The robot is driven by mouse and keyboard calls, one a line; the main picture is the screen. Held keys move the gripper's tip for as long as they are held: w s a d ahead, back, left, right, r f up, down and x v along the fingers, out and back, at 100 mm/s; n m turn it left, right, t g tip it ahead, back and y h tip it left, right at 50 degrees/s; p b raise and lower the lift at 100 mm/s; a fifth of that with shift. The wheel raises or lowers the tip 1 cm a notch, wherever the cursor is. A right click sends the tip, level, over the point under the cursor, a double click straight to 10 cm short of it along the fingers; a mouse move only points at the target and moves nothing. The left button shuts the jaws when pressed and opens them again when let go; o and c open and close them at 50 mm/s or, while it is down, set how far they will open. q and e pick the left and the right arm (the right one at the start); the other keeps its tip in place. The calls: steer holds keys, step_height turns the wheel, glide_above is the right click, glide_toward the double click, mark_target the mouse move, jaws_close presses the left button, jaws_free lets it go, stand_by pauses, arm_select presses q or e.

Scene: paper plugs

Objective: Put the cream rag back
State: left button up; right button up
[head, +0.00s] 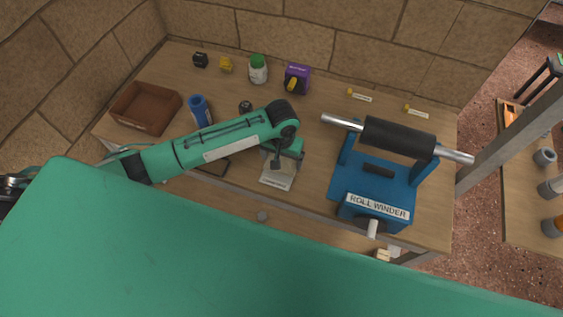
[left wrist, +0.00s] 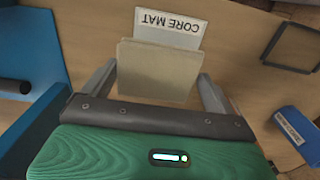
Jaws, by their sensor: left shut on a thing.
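The cream rag (left wrist: 157,72) is a folded, flat-sided piece between the two fingers of my left gripper (left wrist: 158,84) in the left wrist view. The gripper is shut on it. A pale mat labelled CORE MAT (left wrist: 170,28) shows just beyond the rag on the bench. In the head view my left gripper (head: 282,163) points down over the bench, at the mat, left of the roll winder. There the gripper hides much of the rag, and I cannot tell whether the rag touches the mat. My right gripper is not in view.
The blue roll winder (head: 372,190) stands to the right with its black roller. A brown tray (head: 146,107), a blue can (head: 200,111), a green-capped bottle (head: 258,70) and a purple box (head: 297,79) stand left and behind. A dark square outline (left wrist: 292,46) lies beside the mat.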

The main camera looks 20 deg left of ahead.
mark_target(282, 160)
arm_select(q)
step_height(282, 160, down, 4)
steer(key=shift+r+p, duration=0.25)
steer(key=shift+p, duration=0.05)
steer(key=shift+f, duration=0.25)
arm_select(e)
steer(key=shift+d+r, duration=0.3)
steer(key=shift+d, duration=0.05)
arm_select(q)
steer(key=o, duration=0.7)
step_height(282, 160, up, 12)
steer(key=shift+r+b, duration=0.2)
steer(key=shift+b, duration=0.7)
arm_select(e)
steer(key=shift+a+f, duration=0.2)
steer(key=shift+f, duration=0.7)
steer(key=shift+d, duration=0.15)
